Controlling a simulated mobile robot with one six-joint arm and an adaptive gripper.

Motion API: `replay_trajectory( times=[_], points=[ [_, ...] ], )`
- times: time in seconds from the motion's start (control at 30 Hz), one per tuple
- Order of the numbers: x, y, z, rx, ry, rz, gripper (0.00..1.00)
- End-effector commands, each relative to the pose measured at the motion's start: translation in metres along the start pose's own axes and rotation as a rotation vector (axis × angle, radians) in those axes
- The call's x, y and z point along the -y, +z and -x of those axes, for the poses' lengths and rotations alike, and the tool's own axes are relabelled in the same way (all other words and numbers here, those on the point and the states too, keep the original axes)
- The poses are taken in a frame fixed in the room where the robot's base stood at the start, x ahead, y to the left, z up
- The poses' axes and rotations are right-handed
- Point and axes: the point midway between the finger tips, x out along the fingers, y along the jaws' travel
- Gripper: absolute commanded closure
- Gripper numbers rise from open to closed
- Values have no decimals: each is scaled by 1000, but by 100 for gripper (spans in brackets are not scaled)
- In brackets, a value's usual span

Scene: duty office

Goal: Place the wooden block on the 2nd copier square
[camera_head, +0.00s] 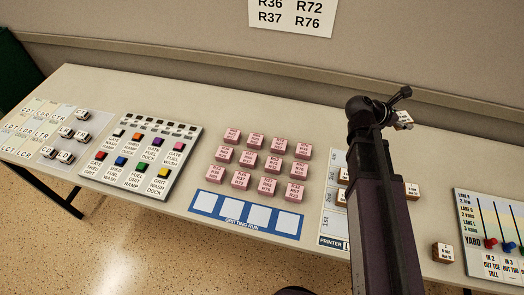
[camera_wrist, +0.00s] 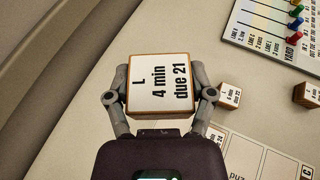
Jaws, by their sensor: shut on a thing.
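The wooden block (camera_wrist: 159,82) in my gripper (camera_wrist: 160,95) has a white top reading "L 4 min due 21". Both fingers press its sides, and it is held above the table. In the head view the block (camera_head: 403,119) shows at the end of my arm, at the far side of the table. A white card with squares (camera_wrist: 242,150) shows at the lower right of the wrist view, with an upside-down "2nd". I cannot tell which machine that card is for. The printer card (camera_head: 332,228) is left of my arm in the head view. My arm hides the area beside it.
More wooden blocks stand right of my arm (camera_head: 412,190), (camera_head: 442,253). A yard board with coloured pegs (camera_head: 490,225) is at far right. Pink blocks (camera_head: 273,164), a blue-edged strip (camera_head: 246,232) and a button panel (camera_head: 145,155) lie to the left. Bare table lies behind the pink blocks.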

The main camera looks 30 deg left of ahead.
Motion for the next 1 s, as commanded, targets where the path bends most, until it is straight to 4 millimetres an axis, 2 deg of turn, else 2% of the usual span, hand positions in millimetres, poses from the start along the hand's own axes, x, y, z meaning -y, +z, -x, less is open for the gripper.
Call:
replay_trajectory(
  times=[0.27, 0.5, 0.7, 1.0],
  points=[
    [-47, -47, 51, -1, 133, 56, 77],
    [-85, -90, 106, -2, 260, 109, 77],
    [-110, -127, 156, -2, 367, 155, 77],
    [-137, -185, 235, -1, 526, 221, 77]
  ],
)
